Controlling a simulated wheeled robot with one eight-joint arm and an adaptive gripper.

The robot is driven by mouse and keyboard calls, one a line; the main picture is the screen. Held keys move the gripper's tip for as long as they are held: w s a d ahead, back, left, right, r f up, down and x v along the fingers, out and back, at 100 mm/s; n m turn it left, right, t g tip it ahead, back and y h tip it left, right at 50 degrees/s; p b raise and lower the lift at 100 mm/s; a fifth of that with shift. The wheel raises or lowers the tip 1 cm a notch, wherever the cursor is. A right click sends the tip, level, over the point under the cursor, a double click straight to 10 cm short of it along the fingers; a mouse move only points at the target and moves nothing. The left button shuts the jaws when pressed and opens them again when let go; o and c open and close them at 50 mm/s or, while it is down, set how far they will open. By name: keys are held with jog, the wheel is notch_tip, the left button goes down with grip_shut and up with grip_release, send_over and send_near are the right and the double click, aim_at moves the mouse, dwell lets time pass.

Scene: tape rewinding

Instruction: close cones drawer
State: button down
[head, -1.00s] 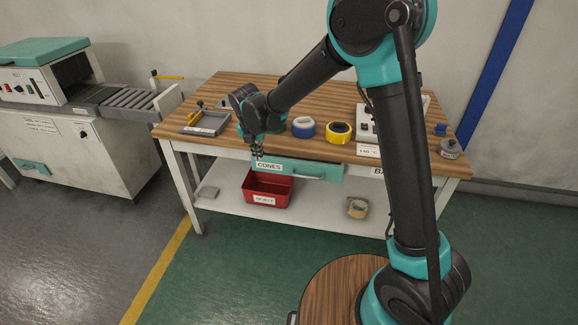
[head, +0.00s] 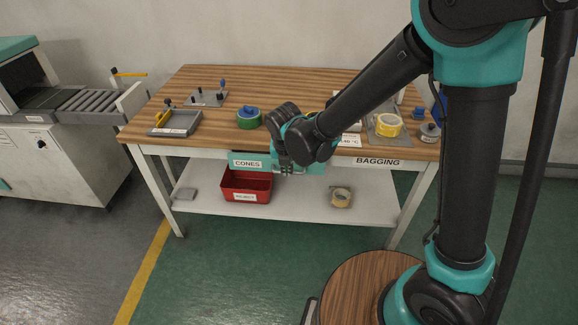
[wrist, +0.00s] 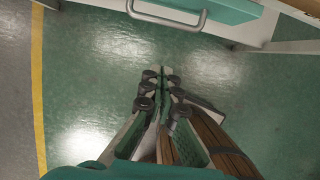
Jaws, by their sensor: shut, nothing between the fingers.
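The teal cones drawer (head: 239,158) is under the front edge of the table, with a white CONES label at its left. Its front sits close under the tabletop; I cannot tell whether it is fully flush. My gripper (head: 286,170) is in front of the drawer's middle, pointing down, and covers part of the front. In the wrist view, my gripper (wrist: 161,75) is shut and empty, with its fingertips together over the floor. The drawer (wrist: 228,8) and its grey handle (wrist: 168,21) show at the top of that view, apart from the fingertips.
A red bin (head: 246,187) and a tape roll (head: 341,197) are on the table's lower shelf (head: 300,204). Tape rolls and fixtures stand on the wooden tabletop (head: 285,86). A conveyor machine (head: 60,150) is at the left. The floor in front is open.

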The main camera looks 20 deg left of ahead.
jog(key=w+a+f, duration=0.1)
jog(key=w+f, duration=0.4)
jog(key=f, duration=0.2)
jog(key=shift+w+a, duration=0.25)
jog(key=shift+a, duration=0.05)
jog(key=shift+w+a+r, duration=0.1)
jog(key=shift+w+a, duration=0.1)
jog(key=shift+w, duration=0.65)
jog(key=shift+w+a+f, duration=0.1)
jog(key=shift+w+a, duration=0.1)
jog(key=shift+w, duration=0.7)
jog(key=shift+w+a+r, duration=0.1)
jog(key=shift+w+a, duration=0.1)
jog(key=shift+w, duration=0.65)
